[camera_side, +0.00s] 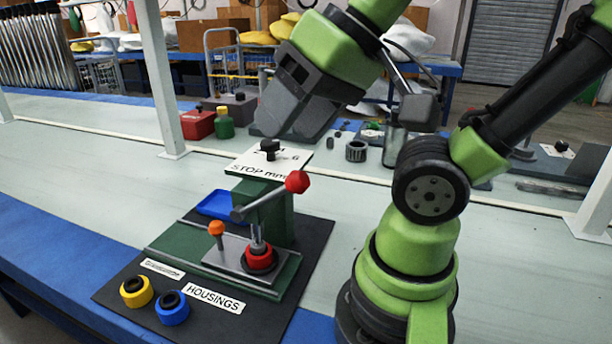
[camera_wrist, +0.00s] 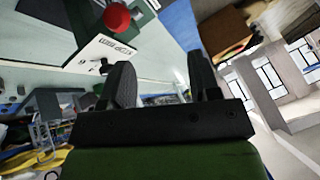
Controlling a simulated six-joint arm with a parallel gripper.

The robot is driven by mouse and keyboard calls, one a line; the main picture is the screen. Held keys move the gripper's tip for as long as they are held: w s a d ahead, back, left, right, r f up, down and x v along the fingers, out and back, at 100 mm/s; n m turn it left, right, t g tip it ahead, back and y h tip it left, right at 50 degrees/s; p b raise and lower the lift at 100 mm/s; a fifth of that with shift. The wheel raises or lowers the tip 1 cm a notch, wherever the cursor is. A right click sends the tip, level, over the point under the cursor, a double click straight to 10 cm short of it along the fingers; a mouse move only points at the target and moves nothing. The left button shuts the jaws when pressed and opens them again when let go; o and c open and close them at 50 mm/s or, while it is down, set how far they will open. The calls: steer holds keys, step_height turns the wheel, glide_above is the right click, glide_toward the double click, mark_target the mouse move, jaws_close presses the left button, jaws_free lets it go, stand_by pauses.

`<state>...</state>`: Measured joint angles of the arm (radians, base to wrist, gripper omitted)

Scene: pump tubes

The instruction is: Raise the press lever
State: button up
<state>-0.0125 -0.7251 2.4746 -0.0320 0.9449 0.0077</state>
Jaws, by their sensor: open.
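The press (camera_side: 278,218) is a green column on a green base with a grey plate. Its lever (camera_side: 266,199) is a grey rod ending in a red knob (camera_side: 297,182). The rod slopes up to the right from its pivot, with the knob just below the STOP plate (camera_side: 268,163). A red housing (camera_side: 260,258) sits under the ram. My gripper (camera_side: 300,105) is open and empty, above and behind the press, clear of the lever. In the wrist view, the fingers (camera_wrist: 162,78) are apart and the red knob (camera_wrist: 117,17) shows beyond them at the top.
An orange-topped peg (camera_side: 216,229) stands left of the ram. Yellow (camera_side: 136,292) and blue (camera_side: 172,308) housings sit on the dark mat's front edge. A blue tray (camera_side: 218,205) lies left of the column. A red box (camera_side: 198,124) and green bottle (camera_side: 224,123) stand behind.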

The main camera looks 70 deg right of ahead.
mark_target(299, 173)
steer(key=g, duration=0.1)
steer(key=g+h, duration=0.1)
steer(key=g, duration=0.2)
steer(key=shift+w+d+r+g, duration=0.15)
steer(key=shift+r+g, duration=0.1)
steer(key=shift+g, duration=0.15)
steer(key=shift+w+d+r+m+g+h, duration=0.1)
steer(key=shift+r+m+g+h, duration=0.1)
steer(key=shift+g+h, duration=0.35)
steer(key=shift+w+r+m+g+h, duration=0.1)
steer(key=shift+r+m+g+h, duration=0.1)
steer(key=shift+g+h, duration=0.35)
steer(key=f, duration=0.6)
steer(key=d+f, duration=0.1)
steer(key=f, duration=0.2)
steer(key=shift+s+f, duration=0.25)
steer(key=shift+f, duration=0.15)
steer(key=shift+c, duration=0.2)
jaws_close()
